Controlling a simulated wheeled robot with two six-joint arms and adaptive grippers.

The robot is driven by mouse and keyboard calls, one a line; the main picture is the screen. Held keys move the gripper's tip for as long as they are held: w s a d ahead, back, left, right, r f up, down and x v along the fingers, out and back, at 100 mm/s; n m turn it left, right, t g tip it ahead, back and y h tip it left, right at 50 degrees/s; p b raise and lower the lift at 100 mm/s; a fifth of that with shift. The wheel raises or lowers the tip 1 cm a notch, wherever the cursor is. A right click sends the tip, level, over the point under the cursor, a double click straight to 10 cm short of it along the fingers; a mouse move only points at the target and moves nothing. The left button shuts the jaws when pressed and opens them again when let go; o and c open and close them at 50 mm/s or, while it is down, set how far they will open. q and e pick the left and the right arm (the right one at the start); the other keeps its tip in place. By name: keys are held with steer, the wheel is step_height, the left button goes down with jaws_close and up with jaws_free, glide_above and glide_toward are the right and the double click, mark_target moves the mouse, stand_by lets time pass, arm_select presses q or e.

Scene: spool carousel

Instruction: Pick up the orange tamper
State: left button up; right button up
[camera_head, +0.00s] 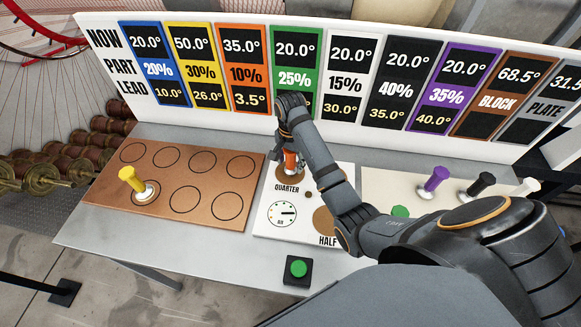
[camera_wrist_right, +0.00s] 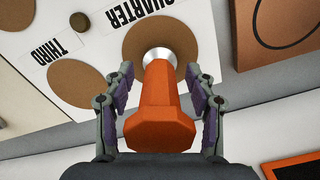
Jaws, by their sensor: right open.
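The orange tamper (camera_wrist_right: 160,115) stands upright on a round brown pad by the word QUARTER on the white board (camera_head: 262,225). In the head view the tamper (camera_head: 291,160) is partly hidden by my right arm. My right gripper (camera_wrist_right: 161,85) is open, with one finger on each side of the orange handle. Gaps show between the fingers and the handle in the wrist view. In the head view my right gripper (camera_head: 288,150) comes down over the tamper from above. My left gripper is not in view.
A yellow tamper (camera_head: 131,179) stands on the brown board (camera_head: 105,191) at left. Purple (camera_head: 437,178), black (camera_head: 482,184) and white (camera_head: 527,187) tampers stand at right. A green button (camera_head: 298,268) is at the front edge. A sign panel (camera_head: 262,121) stands behind.

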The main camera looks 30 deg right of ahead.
steer(key=shift+w+f, duration=0.1)
steer(key=shift+f, duration=0.15)
steer(key=shift+c, duration=1.2)
jaws_close()
steer(key=shift+r, duration=0.1)
